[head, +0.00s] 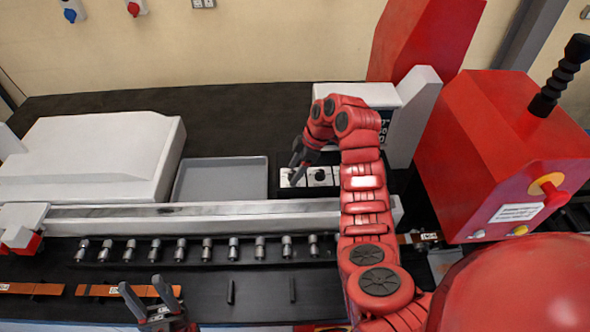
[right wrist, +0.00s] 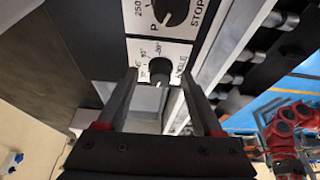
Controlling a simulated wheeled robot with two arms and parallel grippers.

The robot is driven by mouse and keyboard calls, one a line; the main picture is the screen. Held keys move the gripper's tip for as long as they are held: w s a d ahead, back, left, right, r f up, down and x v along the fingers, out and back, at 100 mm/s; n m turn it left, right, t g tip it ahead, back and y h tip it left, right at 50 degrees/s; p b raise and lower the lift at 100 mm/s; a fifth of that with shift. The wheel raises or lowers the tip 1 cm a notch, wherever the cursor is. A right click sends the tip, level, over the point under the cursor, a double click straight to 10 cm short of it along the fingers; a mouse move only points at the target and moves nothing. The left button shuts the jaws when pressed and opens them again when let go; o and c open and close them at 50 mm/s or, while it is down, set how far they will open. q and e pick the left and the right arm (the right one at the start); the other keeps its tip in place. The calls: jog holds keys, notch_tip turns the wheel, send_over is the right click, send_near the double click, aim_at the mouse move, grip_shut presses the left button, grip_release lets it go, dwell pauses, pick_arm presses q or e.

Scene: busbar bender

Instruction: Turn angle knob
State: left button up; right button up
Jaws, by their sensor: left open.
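The angle knob (right wrist: 159,73) is black and sits on a white panel marked with degree values in the right wrist view. In the head view this panel (head: 287,178) is the left of two small white panels, and my gripper partly covers it. My right gripper (right wrist: 160,80) is open, its two fingers on either side of the knob with gaps visible. I cannot tell how deep the fingers reach around it. It also shows in the head view (head: 296,168). My left gripper (head: 143,288) is open and empty at the lower left, away from the panels.
A second black knob (right wrist: 171,10) marked STOP is beside the angle panel. A grey tray (head: 221,180) lies left of the panels. A long metal rail (head: 190,215) runs in front, with a row of metal pins below it. A red machine with a black lever (head: 558,75) stands right.

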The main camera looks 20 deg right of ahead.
aim_at(293, 172)
jog(key=p+v, duration=0.2)
jog(key=v, duration=0.1)
jog(key=shift+r, duration=0.35)
jog(key=shift+d, duration=0.1)
jog(key=b+v, duration=0.1)
jog(key=v, duration=1.2)
jog(key=shift+d+r, duration=0.25)
jog(key=shift+s+f, duration=0.1)
